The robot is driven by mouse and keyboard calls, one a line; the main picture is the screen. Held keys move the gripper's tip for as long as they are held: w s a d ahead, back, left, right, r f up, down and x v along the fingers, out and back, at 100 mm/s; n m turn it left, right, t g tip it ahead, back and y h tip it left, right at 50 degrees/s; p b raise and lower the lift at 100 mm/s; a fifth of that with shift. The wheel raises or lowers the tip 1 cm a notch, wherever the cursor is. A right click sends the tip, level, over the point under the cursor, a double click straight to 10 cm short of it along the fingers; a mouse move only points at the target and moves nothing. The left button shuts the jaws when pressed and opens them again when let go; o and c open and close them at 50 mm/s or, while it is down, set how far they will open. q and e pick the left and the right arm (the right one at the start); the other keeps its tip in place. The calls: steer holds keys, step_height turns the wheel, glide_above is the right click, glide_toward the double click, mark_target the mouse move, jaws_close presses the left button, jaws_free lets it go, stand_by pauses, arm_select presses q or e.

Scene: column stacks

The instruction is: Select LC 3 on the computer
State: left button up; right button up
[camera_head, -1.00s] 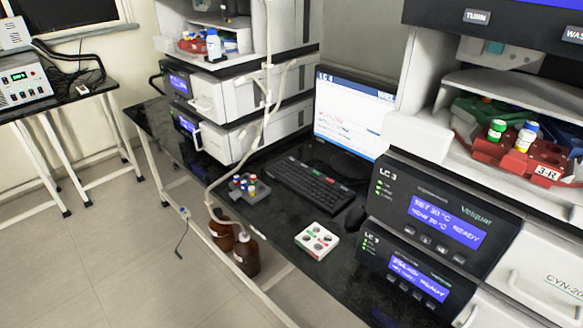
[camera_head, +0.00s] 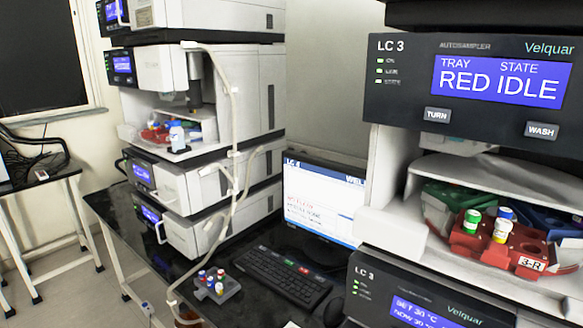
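The computer monitor (camera_head: 318,205) stands between the two instrument stacks, partly hidden at its right by the near stack. Its screen has a blue bar at the top that appears to read "LC 4", with small text lines below. The keyboard (camera_head: 283,277) lies in front of it on the dark bench. The near stack's autosampler panel (camera_head: 470,85) is labelled LC 3, and its display reads "TRAY RED, STATE IDLE". The module below (camera_head: 415,300) is also labelled LC 3. Neither of my grippers is in view.
A vial holder (camera_head: 217,287) with coloured caps sits left of the keyboard. The red tray (camera_head: 512,245), marked 3-R, holds capped vials in the near stack. Another stack (camera_head: 195,140) stands at the left, with tubing down its front.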

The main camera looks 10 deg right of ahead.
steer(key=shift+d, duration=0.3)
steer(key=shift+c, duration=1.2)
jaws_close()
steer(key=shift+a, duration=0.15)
